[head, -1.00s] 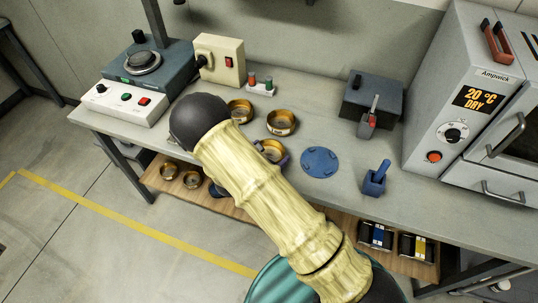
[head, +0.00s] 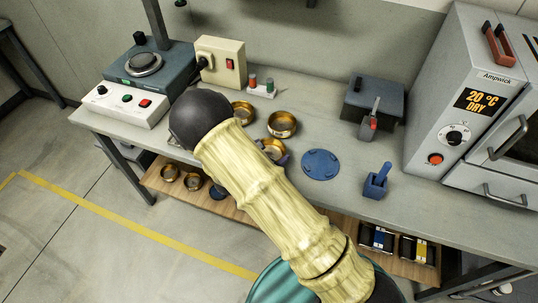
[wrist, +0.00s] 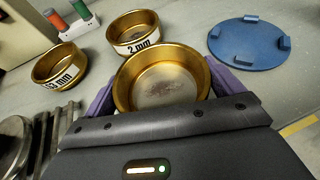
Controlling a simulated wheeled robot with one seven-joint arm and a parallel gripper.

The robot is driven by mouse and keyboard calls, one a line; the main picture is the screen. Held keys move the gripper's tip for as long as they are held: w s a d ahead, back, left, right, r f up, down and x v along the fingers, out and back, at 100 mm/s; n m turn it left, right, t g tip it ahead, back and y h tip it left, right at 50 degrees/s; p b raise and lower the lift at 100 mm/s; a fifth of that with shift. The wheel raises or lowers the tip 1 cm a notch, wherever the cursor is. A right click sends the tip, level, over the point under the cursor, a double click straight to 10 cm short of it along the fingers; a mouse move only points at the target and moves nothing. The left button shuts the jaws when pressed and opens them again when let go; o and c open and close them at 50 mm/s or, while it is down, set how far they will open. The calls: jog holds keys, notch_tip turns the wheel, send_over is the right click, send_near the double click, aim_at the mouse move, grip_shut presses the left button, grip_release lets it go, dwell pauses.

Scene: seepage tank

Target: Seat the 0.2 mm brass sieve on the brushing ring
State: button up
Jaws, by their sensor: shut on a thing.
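A brass sieve (wrist: 160,82) sits between the purple fingers of my gripper (wrist: 164,90), which is shut on it. Its mesh faces up, and its label is not in view. In the head view the same sieve (head: 272,147) shows partly behind my arm; whether it touches the bench is hard to tell. The blue disc with raised lugs (head: 320,165), which looks like the brushing ring, lies flat on the bench to the right, apart from my gripper. It also shows in the wrist view (wrist: 249,44), empty.
A brass sieve marked 2 mm (wrist: 135,34) stands just behind the held one. Another, its label ending in 63 mm (wrist: 60,65), stands to the left. A blue block with a handle (head: 376,182) and the oven (head: 470,110) are at right. Bench around the blue disc is clear.

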notch_tip(320, 180, up, 8)
jog(key=shift+r+b, duration=0.15)
jog(key=shift+b, duration=0.3)
dwell(0.3)
